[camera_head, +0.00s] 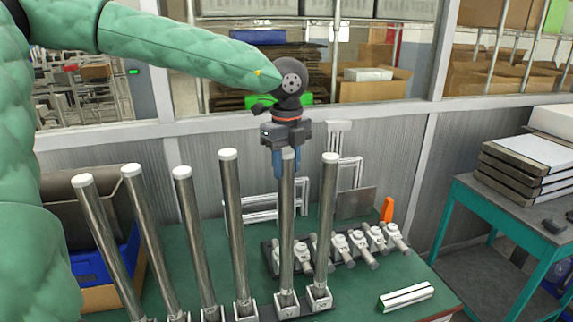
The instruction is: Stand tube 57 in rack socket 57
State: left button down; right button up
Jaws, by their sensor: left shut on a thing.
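My left gripper (290,168) points down from above the bench. Its blue fingers are shut around the upper end of a long metal tube (287,215) with a pale cap. This held tube hangs upright, and its lower end meets a small metal socket (287,304) in the row at the front of the bench. I cannot tell how deep it sits there. Numbers on the tubes and sockets are too small to read. One tube (326,220) stands close on the right, and another tube (235,225) stands on the left. My right gripper is not in view.
More tubes lean at the left, including one tube (105,240) near a blue bin (90,268). Several valve-like fittings (340,246) lie behind the tubes. A pale bar (405,297) lies on the green bench (375,280). A teal side table (490,205) stands at right.

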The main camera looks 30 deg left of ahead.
pick_arm(q)
jog(key=shift+f+b, duration=0.25)
jog(key=shift+b, duration=0.1)
jog(key=c, duration=1.2)
grip_release()
jog(key=shift+r, duration=0.1)
jog(key=shift+r+p, duration=0.45)
jog(key=shift+r, duration=5)
jog(key=shift+f, duration=0.15)
